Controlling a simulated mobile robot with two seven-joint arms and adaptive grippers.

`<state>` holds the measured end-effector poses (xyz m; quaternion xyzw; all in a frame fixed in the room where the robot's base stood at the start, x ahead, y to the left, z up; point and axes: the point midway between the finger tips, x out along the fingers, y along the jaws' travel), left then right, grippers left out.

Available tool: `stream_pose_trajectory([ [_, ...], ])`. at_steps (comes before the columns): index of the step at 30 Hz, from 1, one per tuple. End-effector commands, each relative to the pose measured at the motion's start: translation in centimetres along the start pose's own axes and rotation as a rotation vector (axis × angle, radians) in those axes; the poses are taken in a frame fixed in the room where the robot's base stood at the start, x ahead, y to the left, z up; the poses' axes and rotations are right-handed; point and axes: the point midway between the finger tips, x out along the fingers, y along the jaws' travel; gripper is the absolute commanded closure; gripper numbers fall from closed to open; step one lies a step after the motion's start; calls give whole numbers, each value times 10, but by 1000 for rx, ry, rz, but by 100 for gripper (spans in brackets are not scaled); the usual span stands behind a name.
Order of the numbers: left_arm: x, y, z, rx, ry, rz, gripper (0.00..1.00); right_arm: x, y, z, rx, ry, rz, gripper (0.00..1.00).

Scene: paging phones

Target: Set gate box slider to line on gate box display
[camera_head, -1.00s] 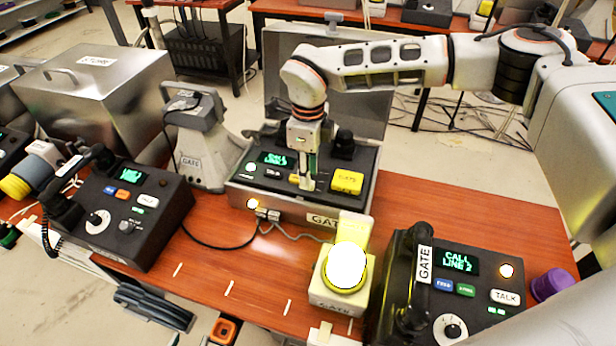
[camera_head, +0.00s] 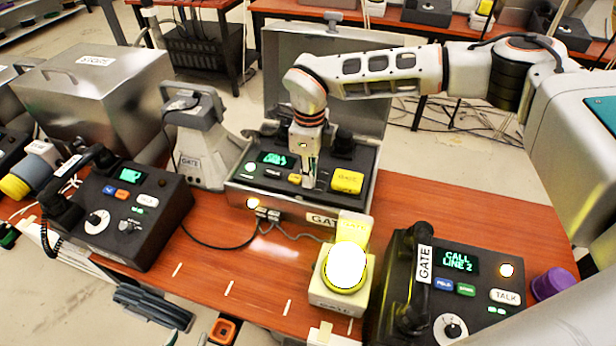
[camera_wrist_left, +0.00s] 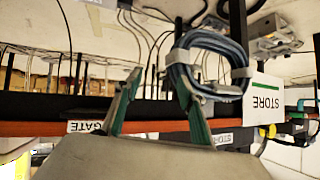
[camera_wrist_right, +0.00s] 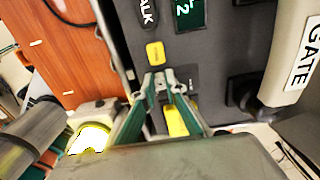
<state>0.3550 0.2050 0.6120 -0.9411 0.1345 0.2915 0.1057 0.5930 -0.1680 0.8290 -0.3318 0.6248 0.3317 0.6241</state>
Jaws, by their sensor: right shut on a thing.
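The gate box (camera_head: 250,188) sits in an open metal case on the wooden table. Its green-lit display (camera_head: 276,158) is blurred in the head view; in the right wrist view the display (camera_wrist_right: 190,12) is cropped and shows a "2". My right gripper (camera_head: 310,184) reaches down onto the panel, left of the large yellow block. In the right wrist view, the right gripper (camera_wrist_right: 163,82) has its fingertips close together around the small slider cap, which they mostly hide. My left gripper (camera_wrist_left: 155,110) is open, fingers apart, with nothing between them; I cannot make it out in the head view.
A lit yellow lamp (camera_head: 345,268) stands in front of the case. A gate phone (camera_head: 395,270) is at front right and another phone (camera_head: 150,235) at left. A megaphone (camera_head: 205,150) stands left of the case. A coiled cable (camera_wrist_left: 205,65) shows beyond my left gripper.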

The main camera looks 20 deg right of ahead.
Motion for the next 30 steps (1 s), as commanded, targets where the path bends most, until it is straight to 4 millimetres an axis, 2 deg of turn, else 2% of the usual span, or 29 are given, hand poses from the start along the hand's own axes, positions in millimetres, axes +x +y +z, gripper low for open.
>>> stream_pose_trajectory([
  [4,0,0,-1,0,1,0,60,-1,-18,0,3,-1,-2,100],
  [11,0,0,-1,-1,1,0,60,-1,-18,0,-1,-2,-1,100],
  [12,0,0,-1,-1,1,0,60,-1,-18,0,-1,-2,-1,86],
  [14,0,0,-1,-1,1,0,60,-1,-18,0,-1,-2,-1,71],
  [25,0,-1,0,2,0,0,60,-3,-18,0,0,-2,-1,71],
  [30,0,0,0,1,0,0,60,-20,-19,1,0,-3,-4,71],
])
